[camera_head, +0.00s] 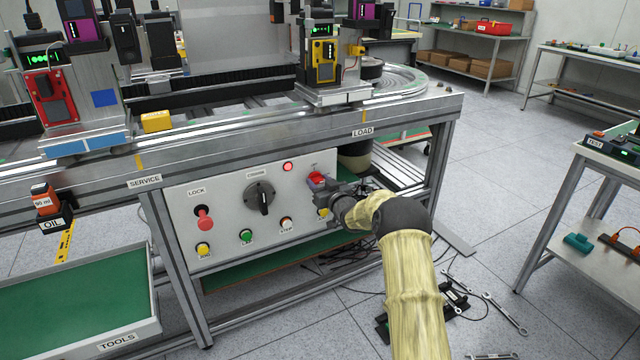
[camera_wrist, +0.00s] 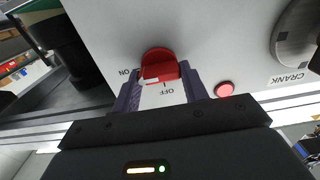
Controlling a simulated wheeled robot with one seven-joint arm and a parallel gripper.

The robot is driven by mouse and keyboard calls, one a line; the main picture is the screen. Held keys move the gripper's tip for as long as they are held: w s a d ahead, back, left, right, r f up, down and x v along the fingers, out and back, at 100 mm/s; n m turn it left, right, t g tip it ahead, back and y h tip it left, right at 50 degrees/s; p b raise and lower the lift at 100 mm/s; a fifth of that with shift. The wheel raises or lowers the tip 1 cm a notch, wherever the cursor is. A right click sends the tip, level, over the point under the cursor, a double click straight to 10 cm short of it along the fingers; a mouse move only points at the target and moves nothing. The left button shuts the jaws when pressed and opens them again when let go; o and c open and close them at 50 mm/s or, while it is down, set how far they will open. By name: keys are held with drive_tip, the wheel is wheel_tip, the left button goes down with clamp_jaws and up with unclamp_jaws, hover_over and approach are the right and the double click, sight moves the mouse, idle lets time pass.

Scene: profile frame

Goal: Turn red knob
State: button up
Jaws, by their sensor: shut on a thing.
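The red knob (camera_head: 316,179) is at the upper right of the grey control panel (camera_head: 222,222). In the wrist view the red knob (camera_wrist: 160,66) shows from close up, with ON and OFF labels upside down beside it. Its grip bar lies slightly tilted across the picture, with a pale mark at its left end, towards ON. My gripper (camera_head: 325,188) reaches the panel from the right. In the wrist view my gripper (camera_wrist: 160,78) has one finger on each side of the knob's bar and is shut on it. The fingers partly hide the knob's lower sides.
The panel also bears a black crank dial (camera_head: 260,198), a red LOCK handle (camera_head: 204,218), a lit red lamp (camera_head: 288,167), a green button (camera_head: 246,236) and other buttons. A green-lined tools tray (camera_head: 90,290) is at left. Wrenches (camera_head: 505,314) and cables lie on the floor.

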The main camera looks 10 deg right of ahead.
drive_tip(key=shift+n, duration=0.5)
drive_tip(key=n+b, duration=0.2)
drive_tip(key=n, duration=0.1)
drive_tip(key=shift+a+f, duration=0.1)
drive_tip(key=shift+f, duration=0.05)
drive_tip(key=n+b, duration=0.3)
drive_tip(key=n, duration=0.2)
drive_tip(key=shift+a, duration=0.1)
drive_tip(key=shift+f+n+b, duration=0.2)
drive_tip(key=shift+n+b, duration=2.8)
drive_tip(key=shift+n, duration=1.5)
drive_tip(key=o, duration=1)
drive_tip(key=shift+r, duration=0.1)
drive_tip(key=shift+s, duration=0.1)
